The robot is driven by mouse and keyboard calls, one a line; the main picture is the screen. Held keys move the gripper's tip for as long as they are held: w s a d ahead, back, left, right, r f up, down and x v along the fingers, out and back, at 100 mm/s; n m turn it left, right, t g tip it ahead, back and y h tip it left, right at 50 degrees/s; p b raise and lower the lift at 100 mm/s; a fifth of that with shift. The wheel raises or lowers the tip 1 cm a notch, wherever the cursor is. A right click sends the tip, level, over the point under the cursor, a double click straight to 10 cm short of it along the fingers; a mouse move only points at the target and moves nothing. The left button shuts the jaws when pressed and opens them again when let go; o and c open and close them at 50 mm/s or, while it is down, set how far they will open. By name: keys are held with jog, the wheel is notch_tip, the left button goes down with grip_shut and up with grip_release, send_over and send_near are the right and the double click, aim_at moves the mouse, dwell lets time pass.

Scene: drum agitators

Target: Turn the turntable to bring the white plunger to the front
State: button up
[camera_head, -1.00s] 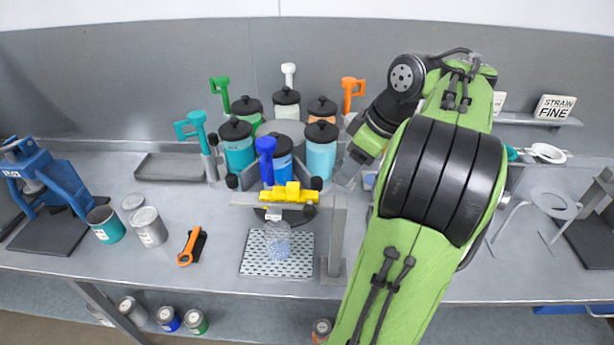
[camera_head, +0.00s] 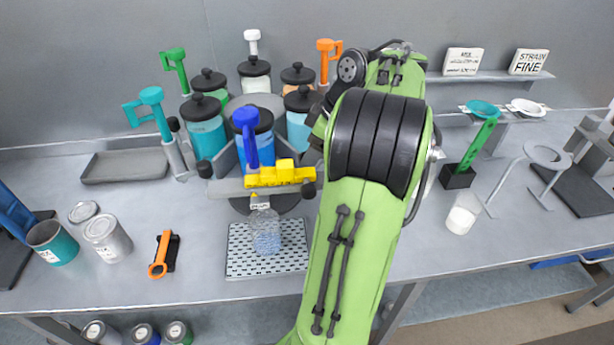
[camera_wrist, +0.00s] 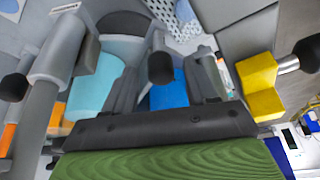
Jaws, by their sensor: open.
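The turntable (camera_head: 235,104) carries several dark-lidded canisters with coloured plungers around it. The white plunger (camera_head: 252,41) stands at the back. The blue plunger (camera_head: 246,135) is at the front, behind the yellow block (camera_head: 280,176). The green plunger (camera_head: 175,66) is back left, the teal plunger (camera_head: 155,108) left and the orange plunger (camera_head: 325,58) back right. Black-knobbed rods stick out from the turntable. My gripper (camera_wrist: 165,82) is open in the wrist view, its fingers on either side of a black knob (camera_wrist: 160,66); contact is unclear. My arm mostly hides it in the head view.
A perforated plate (camera_head: 290,258) with a clear cup (camera_head: 265,232) lies in front of the turntable. An orange-handled tool (camera_head: 161,255) and cans (camera_head: 106,238) are left. A green-handled tool (camera_head: 478,150) and white container (camera_head: 462,214) stand right. A grey tray (camera_head: 125,166) is back left.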

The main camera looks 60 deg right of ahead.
jog(key=b+x, duration=0.1)
jog(key=x, duration=0.2)
jog(key=shift+f, duration=0.2)
jog(key=shift+w+f, duration=0.25)
jog(key=shift+s, duration=0.1)
jog(key=shift+r, duration=0.1)
grip_shut()
